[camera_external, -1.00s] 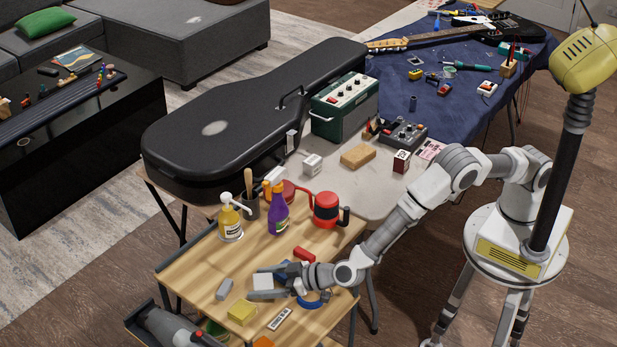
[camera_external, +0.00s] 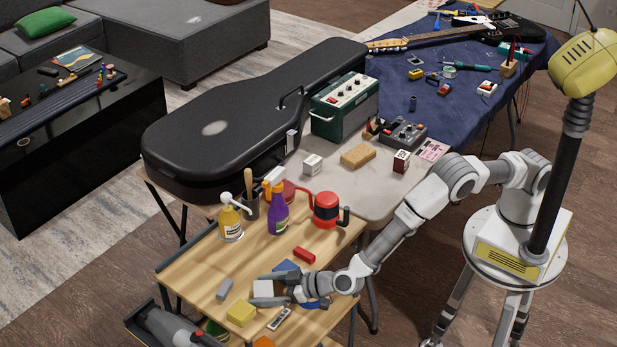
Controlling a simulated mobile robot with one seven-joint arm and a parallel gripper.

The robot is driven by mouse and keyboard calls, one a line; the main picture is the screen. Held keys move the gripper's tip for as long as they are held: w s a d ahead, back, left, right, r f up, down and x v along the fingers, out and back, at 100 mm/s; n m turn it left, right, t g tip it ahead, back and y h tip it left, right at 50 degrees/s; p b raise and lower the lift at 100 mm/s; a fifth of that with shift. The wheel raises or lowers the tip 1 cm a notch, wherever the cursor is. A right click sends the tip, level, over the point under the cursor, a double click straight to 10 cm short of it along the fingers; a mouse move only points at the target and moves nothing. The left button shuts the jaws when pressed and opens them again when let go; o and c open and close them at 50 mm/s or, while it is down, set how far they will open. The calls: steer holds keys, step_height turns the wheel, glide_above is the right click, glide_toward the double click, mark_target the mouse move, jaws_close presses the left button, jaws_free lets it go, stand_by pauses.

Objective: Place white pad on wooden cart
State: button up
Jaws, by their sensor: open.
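The white pad (camera_external: 263,288) is a small pale block on the top of the wooden cart (camera_external: 195,265). My gripper (camera_external: 255,289) is low over the cart top, with its two grey fingers spread around the pad, one on the far side and one on the near side. The jaws are open. Whether a finger touches the pad I cannot tell. The pad appears to rest on the cart top, and part of it is hidden by the fingers.
Close by lie a grey block (camera_external: 224,289), a yellow sponge (camera_external: 241,313), a blue item (camera_external: 286,266) and a red block (camera_external: 304,255). A yellow bottle (camera_external: 230,222), a purple bottle (camera_external: 278,213) and a red mug (camera_external: 326,208) stand at the cart's back.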

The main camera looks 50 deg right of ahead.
steer(key=shift+d, duration=0.15)
steer(key=shift+s+r, duration=0.15)
steer(key=shift+s, duration=0.1)
steer(key=p+v, duration=0.2)
steer(key=v, duration=0.9)
steer(key=shift+s+r, duration=0.2)
steer(key=shift+r, duration=0.1)
